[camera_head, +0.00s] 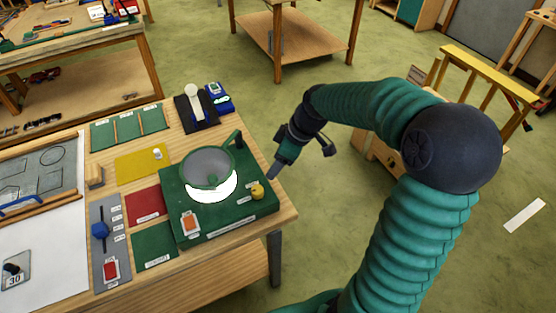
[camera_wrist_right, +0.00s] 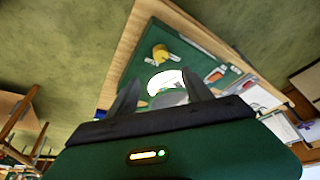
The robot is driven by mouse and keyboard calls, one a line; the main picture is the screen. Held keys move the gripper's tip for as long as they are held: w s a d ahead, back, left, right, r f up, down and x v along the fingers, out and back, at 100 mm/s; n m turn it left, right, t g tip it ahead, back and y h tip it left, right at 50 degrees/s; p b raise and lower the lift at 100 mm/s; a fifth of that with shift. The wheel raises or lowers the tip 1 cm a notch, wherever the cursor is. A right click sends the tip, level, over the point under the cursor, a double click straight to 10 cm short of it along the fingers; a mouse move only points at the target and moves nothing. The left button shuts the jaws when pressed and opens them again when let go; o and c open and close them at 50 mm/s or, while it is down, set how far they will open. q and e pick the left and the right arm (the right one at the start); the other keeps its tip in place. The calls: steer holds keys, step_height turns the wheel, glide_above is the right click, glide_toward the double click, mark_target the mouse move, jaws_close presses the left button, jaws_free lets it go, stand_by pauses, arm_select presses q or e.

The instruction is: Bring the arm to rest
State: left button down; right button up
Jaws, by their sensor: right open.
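My right arm, with a green ribbed sleeve, comes in from the lower right in the head view and bends down toward the table's right edge. My right gripper (camera_head: 276,170) is beside the green board (camera_head: 240,208) at that edge. In the right wrist view its two fingers (camera_wrist_right: 158,95) stand apart with nothing held between them. My left gripper is not in view.
The wooden table (camera_head: 285,213) holds the grey bowl (camera_head: 208,165), a yellow mat (camera_head: 140,164), a red mat (camera_head: 146,206) and a lamp-like white piece (camera_head: 193,90). A yellow-topped rack (camera_head: 490,68) stands at right. Green floor lies open around the arm.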

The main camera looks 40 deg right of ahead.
steer(key=shift+d, duration=0.1)
stand_by(0.3)
steer(key=s+a+f+m+h+b, duration=0.1)
steer(key=s+a+f+m, duration=0.2)
steer(key=s+a+f, duration=0.2)
steer(key=s+a+f+m+g+h, duration=0.1)
steer(key=s+a+f+m, duration=0.2)
steer(key=a, duration=0.7)
steer(key=shift+s+f+b, duration=0.4)
steer(key=shift+s+f, duration=0.65)
steer(key=shift+f, duration=0.15)
steer(key=shift+a, duration=0.4)
steer(key=shift+d, duration=0.15)
